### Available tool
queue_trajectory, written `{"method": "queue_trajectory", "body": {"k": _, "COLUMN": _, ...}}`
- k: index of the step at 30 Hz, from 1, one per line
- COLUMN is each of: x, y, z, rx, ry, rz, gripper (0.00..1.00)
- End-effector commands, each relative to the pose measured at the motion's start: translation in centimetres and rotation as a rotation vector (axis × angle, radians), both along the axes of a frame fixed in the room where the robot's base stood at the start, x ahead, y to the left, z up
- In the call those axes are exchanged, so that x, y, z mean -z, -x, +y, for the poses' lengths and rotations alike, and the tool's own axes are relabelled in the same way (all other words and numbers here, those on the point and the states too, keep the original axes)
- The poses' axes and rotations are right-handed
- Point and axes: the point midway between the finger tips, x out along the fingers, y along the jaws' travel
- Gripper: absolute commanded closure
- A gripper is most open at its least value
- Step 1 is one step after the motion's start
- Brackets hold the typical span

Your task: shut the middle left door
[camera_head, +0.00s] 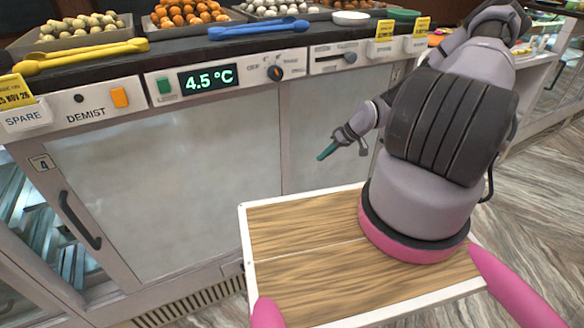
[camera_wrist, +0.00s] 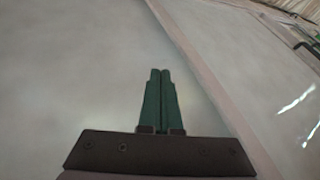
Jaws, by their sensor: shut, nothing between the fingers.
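A pale grey door panel (camera_head: 165,185) with a black bar handle (camera_head: 80,220) near its left edge and a "4" label fills the left of the counter front in the head view. It looks about in line with the counter front; I cannot tell whether it is fully shut. A second pale panel (camera_head: 305,130) lies to its right, past a narrow upright strip. My gripper (camera_head: 328,151) is in front of that second panel, well right of the handle. Its green fingers (camera_wrist: 160,95) are together and empty before a pale panel in the wrist view.
Above the doors runs a control strip with a temperature display (camera_head: 208,79) and a knob (camera_head: 275,72). Sweets, yellow tongs (camera_head: 80,55) and blue tongs (camera_head: 258,29) lie on the countertop. My wooden-topped base stands close to the doors. Wood-patterned floor is clear at right.

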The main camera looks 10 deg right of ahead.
Motion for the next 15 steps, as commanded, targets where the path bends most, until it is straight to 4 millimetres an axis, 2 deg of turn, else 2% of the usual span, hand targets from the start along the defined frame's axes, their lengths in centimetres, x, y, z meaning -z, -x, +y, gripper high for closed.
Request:
{"method": "queue_trajectory", "body": {"k": 5, "x": 1.8, "y": -0.5, "z": 1.4, "rx": -0.004, "ry": -0.001, "rz": 0.002, "gripper": 1.00}}
{"method": "queue_trajectory", "body": {"k": 15, "x": 7.6, "y": -2.4, "z": 5.3, "rx": -0.004, "ry": 0.001, "rz": 0.001, "gripper": 1.00}}
